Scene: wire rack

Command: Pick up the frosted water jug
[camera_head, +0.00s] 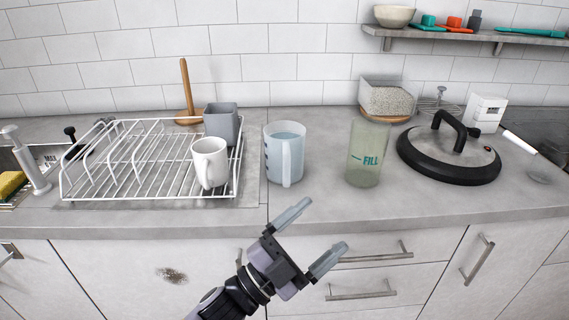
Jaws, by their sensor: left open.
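A frosted, pale blue jug (273,156) with a handle and dark marks on its side stands upright on the grey counter, right of the wire rack. Its handle faces the front. My left gripper (319,228) is open and empty, in front of the counter's front edge and lower in the picture than the jug. Its fingers point up and to the right, and it is apart from the jug. My right gripper is not in view.
The white wire rack (128,165) holds a white mug (209,162) and a grey cup (222,123) close left of the jug. A greenish clear container marked FILL (368,167) stands to the right. A black-rimmed lid (447,167) lies farther right. Bare counter separates jug and container.

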